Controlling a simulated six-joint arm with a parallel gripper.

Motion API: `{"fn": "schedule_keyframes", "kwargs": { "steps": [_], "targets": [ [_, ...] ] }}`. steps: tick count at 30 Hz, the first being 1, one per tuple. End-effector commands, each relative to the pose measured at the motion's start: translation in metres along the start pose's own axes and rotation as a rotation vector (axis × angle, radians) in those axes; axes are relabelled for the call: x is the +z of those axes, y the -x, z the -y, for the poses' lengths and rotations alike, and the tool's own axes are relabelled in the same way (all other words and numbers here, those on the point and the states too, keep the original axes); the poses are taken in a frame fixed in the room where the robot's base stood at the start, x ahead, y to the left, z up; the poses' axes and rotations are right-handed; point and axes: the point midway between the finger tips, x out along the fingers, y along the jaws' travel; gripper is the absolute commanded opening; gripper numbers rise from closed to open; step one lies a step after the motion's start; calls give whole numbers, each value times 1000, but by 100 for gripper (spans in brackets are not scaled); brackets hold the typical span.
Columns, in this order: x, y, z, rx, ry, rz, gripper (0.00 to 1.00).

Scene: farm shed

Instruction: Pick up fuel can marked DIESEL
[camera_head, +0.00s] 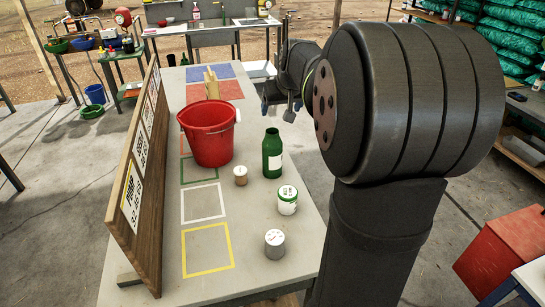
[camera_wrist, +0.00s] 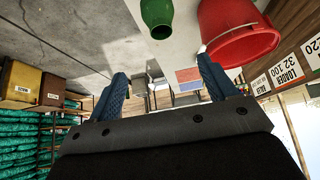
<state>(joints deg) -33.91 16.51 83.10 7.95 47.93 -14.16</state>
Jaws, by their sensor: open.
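I cannot make out a fuel can marked DIESEL with certainty. In the wrist view, which appears upside down, a yellow container (camera_wrist: 20,82) and a reddish-brown container (camera_wrist: 65,100) stand side by side at the left. Each has a small white label too small to read. A red box-like thing (camera_head: 505,250) is at the lower right of the head view, with no readable marking. My gripper (camera_head: 279,105) is open and empty behind the green bottle, at the table's right edge. Its spread blue fingers show in the wrist view (camera_wrist: 163,88).
The table (camera_head: 255,210) carries a red bucket (camera_head: 208,140), a green bottle (camera_head: 272,154), several small tins and coloured squares. A wooden sign board (camera_head: 137,190) edges its left side. Green sacks (camera_head: 510,50) fill shelves at the right.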

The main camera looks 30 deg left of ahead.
Motion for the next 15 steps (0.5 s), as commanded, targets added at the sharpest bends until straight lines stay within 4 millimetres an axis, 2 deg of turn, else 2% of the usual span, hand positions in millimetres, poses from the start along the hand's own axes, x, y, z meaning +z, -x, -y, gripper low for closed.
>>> {"fn": "schedule_keyframes", "kwargs": {
  "steps": [5,15],
  "targets": [
    [2,-15,6,-4,10,14,77],
    [2,-86,6,-4,8,13,77]
  ]
}}
